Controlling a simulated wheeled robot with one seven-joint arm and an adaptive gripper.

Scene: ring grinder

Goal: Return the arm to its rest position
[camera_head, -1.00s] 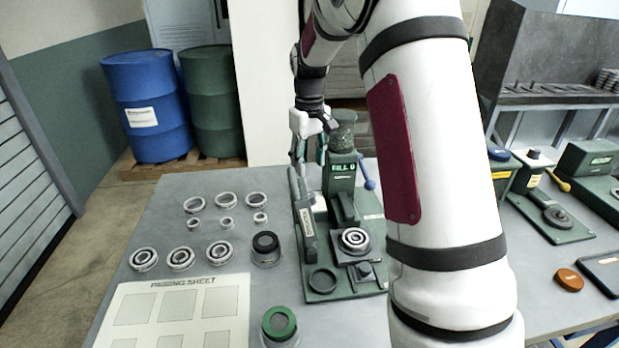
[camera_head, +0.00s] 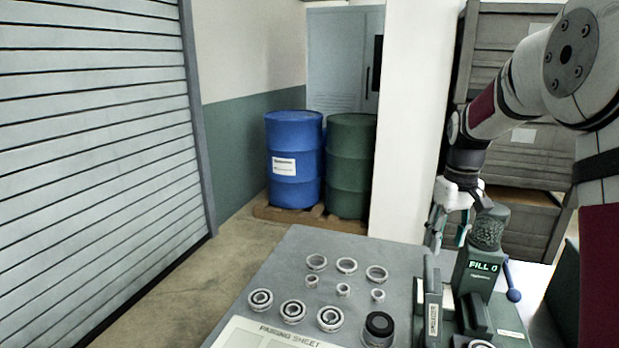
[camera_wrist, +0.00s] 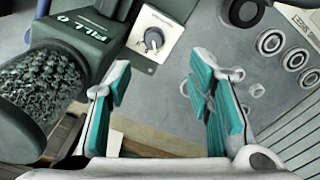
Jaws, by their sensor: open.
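My gripper (camera_head: 449,228) hangs at the right of the head view, beside the green machine (camera_head: 474,270) with the "FILL 0" display. Its teal-padded fingers point down and are apart. In the wrist view my gripper (camera_wrist: 160,100) is open, with nothing between the fingers. The machine's clear jar of dark grains (camera_wrist: 45,90) is close to the left finger there. My arm bends in from the right edge of the head view, still reaching out over the table's far side.
The grey table (camera_head: 290,262) holds several rings and bearings (camera_head: 293,311), a dark-topped cup (camera_head: 379,327) and the passing sheet (camera_head: 250,334). A blue barrel (camera_head: 294,160) and a green barrel (camera_head: 350,165) stand on a pallet behind. A white pillar (camera_head: 415,130) rises near my gripper. A dial box (camera_wrist: 153,38) shows below.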

